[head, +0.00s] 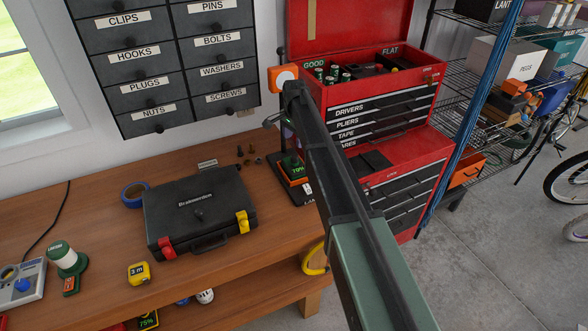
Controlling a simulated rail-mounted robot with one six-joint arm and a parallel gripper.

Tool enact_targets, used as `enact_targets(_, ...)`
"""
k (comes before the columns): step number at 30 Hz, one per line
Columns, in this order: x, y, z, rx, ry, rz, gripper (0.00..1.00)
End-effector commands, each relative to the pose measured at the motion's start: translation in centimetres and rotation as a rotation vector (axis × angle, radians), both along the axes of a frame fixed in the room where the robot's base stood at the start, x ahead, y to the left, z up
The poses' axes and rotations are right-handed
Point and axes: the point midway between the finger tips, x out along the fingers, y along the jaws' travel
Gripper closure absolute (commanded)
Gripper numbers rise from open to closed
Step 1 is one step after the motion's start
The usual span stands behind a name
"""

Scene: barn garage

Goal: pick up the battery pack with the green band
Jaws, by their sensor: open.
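On the back right of the workbench stands a black and orange pack (292,170) with a green display reading 70%, on a dark base. My arm partly covers it, and I cannot tell whether it has a green band. A second pack with a 75% display (148,320) shows on the lower shelf, cut by the picture's bottom edge. Several small dark cells with green ends (330,76) stand in the red toolbox compartment marked GOOD. My dark arm reaches up across the middle. My gripper is hidden behind it, and no fingers can be made out.
A black case (198,212) with red and yellow latches lies on the workbench (100,225). Blue tape (133,194), a yellow tape measure (141,273) and a green-white device (68,262) lie around it. A red tool chest (380,110) stands right of the bench. Labelled drawers hang above.

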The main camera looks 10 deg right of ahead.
Motion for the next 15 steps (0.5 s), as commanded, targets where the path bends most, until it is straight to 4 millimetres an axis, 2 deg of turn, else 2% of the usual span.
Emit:
enact_targets(1,0.0,0.0,-1.7,0.000,0.000,0.001,0.37)
enact_targets(6,0.0,0.0,-5.2,0.000,0.000,0.002,0.37)
enact_targets(12,0.0,0.0,-5.3,0.000,0.000,0.002,0.37)
enact_targets(15,0.0,0.1,-6.9,0.000,0.000,0.003,0.37)
